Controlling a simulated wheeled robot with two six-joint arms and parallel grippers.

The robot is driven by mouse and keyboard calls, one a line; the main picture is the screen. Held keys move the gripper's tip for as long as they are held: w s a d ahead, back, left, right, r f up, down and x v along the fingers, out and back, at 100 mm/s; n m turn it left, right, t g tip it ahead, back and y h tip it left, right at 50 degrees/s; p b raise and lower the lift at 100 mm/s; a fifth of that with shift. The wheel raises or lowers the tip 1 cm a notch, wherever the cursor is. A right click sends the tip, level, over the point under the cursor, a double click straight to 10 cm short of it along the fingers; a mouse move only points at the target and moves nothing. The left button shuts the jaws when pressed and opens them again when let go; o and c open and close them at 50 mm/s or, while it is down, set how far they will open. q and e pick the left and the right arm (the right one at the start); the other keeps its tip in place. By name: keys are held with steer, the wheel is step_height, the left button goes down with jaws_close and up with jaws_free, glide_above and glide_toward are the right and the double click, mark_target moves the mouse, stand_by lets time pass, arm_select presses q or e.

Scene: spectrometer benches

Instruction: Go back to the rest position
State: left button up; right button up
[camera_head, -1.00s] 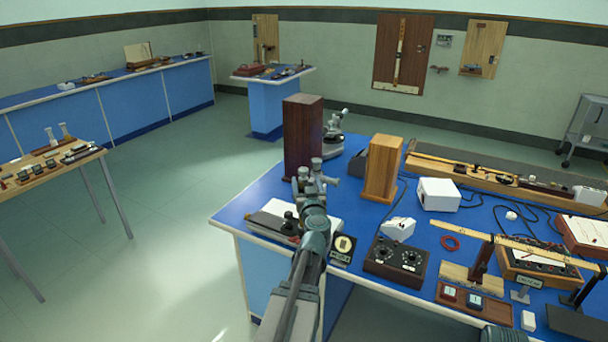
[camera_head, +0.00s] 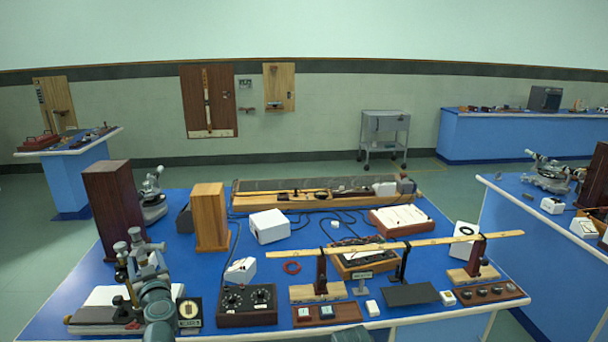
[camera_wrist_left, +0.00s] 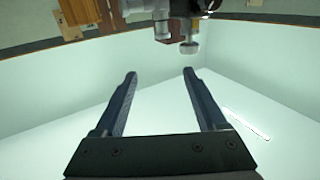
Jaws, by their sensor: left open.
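My left arm (camera_head: 157,300) rises from the bottom edge at the lower left of the head view, in front of the blue bench's near left corner. Its gripper fingers are hard to make out there. In the left wrist view my left gripper (camera_wrist_left: 159,75) is open, its two dark fingers apart with nothing between them. That view looks upside down, with pale ceiling behind the fingers. Metal knobs (camera_wrist_left: 188,46) of an instrument show beyond the fingertips. The same kind of knobs (camera_head: 136,234) show just above my arm in the head view.
The blue bench (camera_head: 345,228) holds a dark wooden box (camera_head: 115,205), a lighter wooden box (camera_head: 209,217), a black dial box (camera_head: 246,305) and a long ruler on stands (camera_head: 420,243). Another blue bench (camera_head: 530,215) is at the right. Open floor (camera_head: 40,240) lies left.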

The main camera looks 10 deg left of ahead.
arm_select(q)
steer(key=w+d+f+m+h, duration=0.25)
steer(key=d+h, duration=0.25)
steer(key=d, duration=0.5)
steer(key=w+d+f+m+t+h, duration=0.15)
steer(key=d+m+h, duration=0.25)
steer(key=d, duration=0.5)
steer(key=w+d+f+m+h, duration=0.1)
steer(key=w+d+m+h, duration=0.3)
steer(key=d, duration=0.6)
steer(key=s+d+f+m+g+h, duration=0.3)
steer(key=s+d+f+g, duration=0.7)
steer(key=s+d+f, duration=0.45)
steer(key=s+f+n+g+y, duration=0.1)
steer(key=s+g+y, duration=0.4)
steer(key=s, duration=0.6)
steer(key=shift+s+a+f+n+g+y, duration=0.35)
steer(key=shift+s+f+g+y, duration=0.1)
steer(key=shift+f, duration=0.45)
